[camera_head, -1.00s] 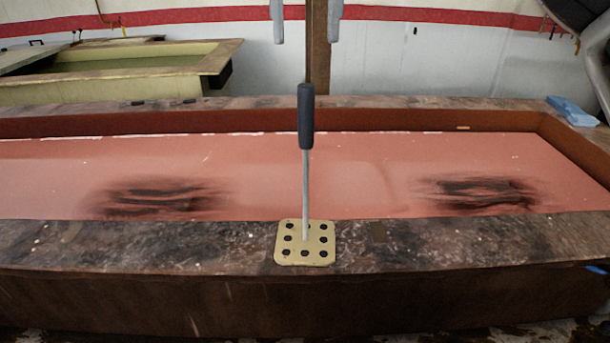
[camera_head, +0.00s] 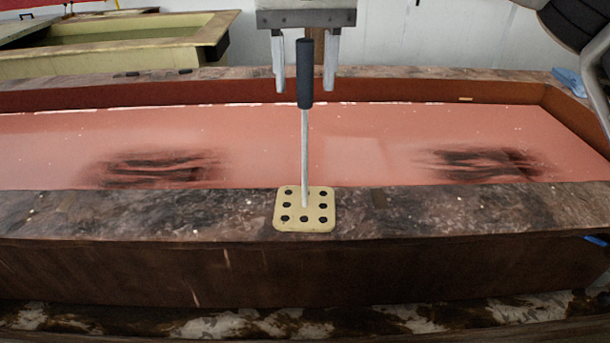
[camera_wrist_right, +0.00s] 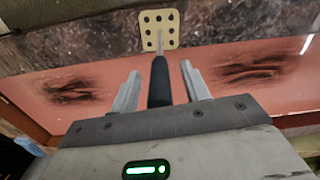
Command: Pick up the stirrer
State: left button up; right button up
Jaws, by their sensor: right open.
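The stirrer (camera_head: 305,90) stands upright, with a dark handle on top and a thin grey shaft below. Its foot is in a cream rack block (camera_head: 290,222) with several dark holes, on the near ledge of the trough. My right gripper (camera_head: 305,88) is open, pointing down, with one finger on each side of the handle in the head view. In the right wrist view the handle (camera_wrist_right: 159,80) shows between the two fingers (camera_wrist_right: 160,82), with gaps on both sides. I cannot tell how deep the handle sits between them. My left gripper is not in view.
A long trough with a pink floor (camera_head: 350,130) lies behind the ledge (camera_head: 420,215). A yellowish tank (camera_head: 150,62) stands at the back left. A blue item (camera_head: 567,82) lies on the rim at the right. The ledge beside the block is clear.

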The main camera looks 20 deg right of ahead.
grip_shut()
jog(key=shift+r, duration=0.1)
